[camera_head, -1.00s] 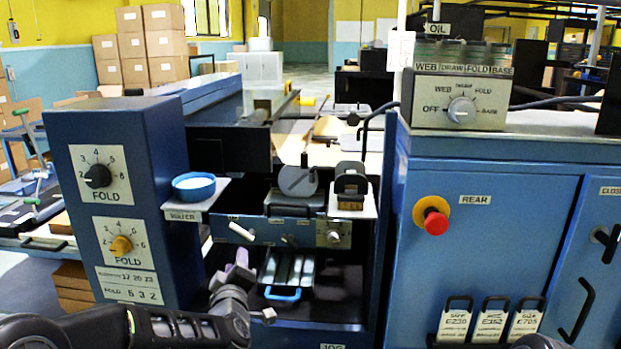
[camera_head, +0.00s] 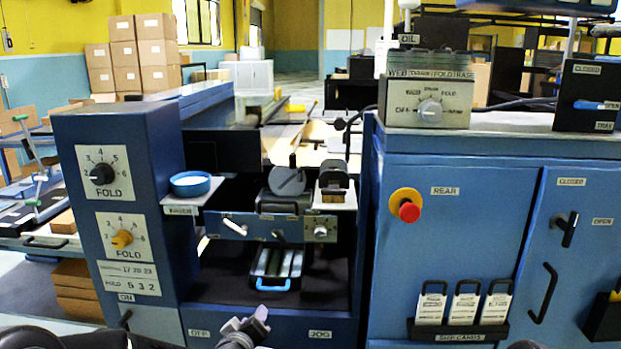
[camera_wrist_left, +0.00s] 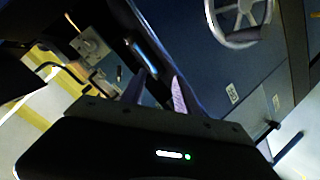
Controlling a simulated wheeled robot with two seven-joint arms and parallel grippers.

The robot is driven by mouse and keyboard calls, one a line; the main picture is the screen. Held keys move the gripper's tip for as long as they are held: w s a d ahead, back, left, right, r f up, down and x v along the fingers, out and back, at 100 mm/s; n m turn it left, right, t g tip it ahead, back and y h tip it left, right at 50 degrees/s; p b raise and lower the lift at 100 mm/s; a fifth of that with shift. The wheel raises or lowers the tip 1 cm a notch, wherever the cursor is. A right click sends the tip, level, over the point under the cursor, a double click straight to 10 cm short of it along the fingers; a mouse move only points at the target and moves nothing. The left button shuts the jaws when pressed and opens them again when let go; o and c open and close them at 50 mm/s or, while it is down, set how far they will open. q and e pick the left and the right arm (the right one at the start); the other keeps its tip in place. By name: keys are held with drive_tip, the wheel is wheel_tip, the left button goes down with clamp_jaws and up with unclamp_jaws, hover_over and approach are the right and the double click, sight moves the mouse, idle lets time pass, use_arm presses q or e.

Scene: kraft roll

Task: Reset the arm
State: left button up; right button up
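My left arm comes in at the lower left of the head view. Its gripper (camera_head: 258,318) is low in front of the blue machine, below the tray with the blue handle (camera_head: 274,284). In the left wrist view the two fingers of the left gripper (camera_wrist_left: 160,76) stand apart with nothing seen between them, so it is open and empty. My right gripper is not in view; only a dark part shows at the bottom edge of the head view.
The fold dial panel (camera_head: 105,205) stands left of the recess. A blue-rimmed water dish (camera_head: 191,184) sits on a small shelf. The red stop button (camera_head: 409,211) and a holder of cards (camera_head: 458,330) are on the right cabinet. A handwheel (camera_wrist_left: 238,18) shows in the wrist view.

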use_arm(q)
drive_tip(key=s+d+f+m+g+h, duration=0.1)
drive_tip(key=s+d+f+m+g, duration=0.15)
drive_tip(key=s+f, duration=0.65)
drive_tip(key=s+d+f+m+g+h, duration=0.1)
drive_tip(key=s+f+g, duration=0.3)
drive_tip(key=s+f, duration=0.45)
drive_tip(key=s+d+f+m+g+h, duration=0.1)
drive_tip(key=s+d+f+m+g, duration=0.15)
drive_tip(key=s+f, duration=0.7)
drive_tip(key=s+f+g, duration=0.4)
drive_tip(key=s+f, duration=0.1)
drive_tip(key=s, duration=0.8)
wheel_tip(320, 180, up, 12)
drive_tip(key=p, duration=1.2)
drive_tip(key=shift+w, duration=0.4)
drive_tip(key=shift+f, duration=0.15)
